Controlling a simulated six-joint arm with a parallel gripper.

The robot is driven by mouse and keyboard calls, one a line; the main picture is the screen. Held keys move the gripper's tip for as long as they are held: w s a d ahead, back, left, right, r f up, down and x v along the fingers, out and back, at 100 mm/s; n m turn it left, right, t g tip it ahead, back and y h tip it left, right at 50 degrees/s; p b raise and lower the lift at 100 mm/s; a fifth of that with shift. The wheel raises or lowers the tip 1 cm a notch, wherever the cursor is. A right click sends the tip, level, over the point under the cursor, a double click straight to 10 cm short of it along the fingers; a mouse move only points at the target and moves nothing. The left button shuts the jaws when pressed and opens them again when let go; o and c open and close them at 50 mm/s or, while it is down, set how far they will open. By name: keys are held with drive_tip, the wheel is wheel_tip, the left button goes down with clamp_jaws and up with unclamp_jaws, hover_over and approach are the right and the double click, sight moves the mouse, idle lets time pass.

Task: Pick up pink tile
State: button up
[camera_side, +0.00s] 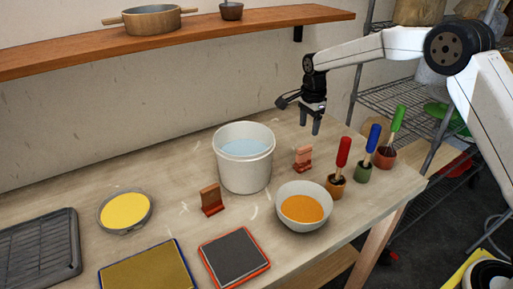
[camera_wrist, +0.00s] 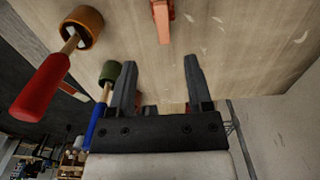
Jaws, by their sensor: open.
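The pink tile (camera_side: 303,155) stands upright in a small reddish holder on the table, right of the white bucket, in the side view. In the wrist view a pinkish-orange piece (camera_wrist: 163,20), which looks like the tile with its holder, shows at the top edge and is partly cut off. My gripper (camera_side: 310,128) is open and empty, fingers pointing down, above the table and slightly behind and right of the tile. In the wrist view its two fingers (camera_wrist: 160,63) are spread apart with bare table between them, and the pinkish piece lies beyond their tips, not touching.
A white bucket (camera_side: 244,172) of bluish liquid and a bowl (camera_side: 296,224) of orange contents stand near the tile. Red (camera_side: 343,152), blue (camera_side: 373,138) and green (camera_side: 397,118) handled tools stand in small pots to the right. A brown tile (camera_side: 211,196) stands left. A wooden shelf (camera_side: 180,40) hangs above.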

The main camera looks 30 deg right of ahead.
sight(305, 147)
drive_tip(key=shift+w+a+f, duration=0.1)
drive_tip(key=shift+f, duration=2.2)
drive_tip(key=shift+w+f, duration=0.1)
drive_tip(key=shift+f, duration=2.2)
clamp_jaws()
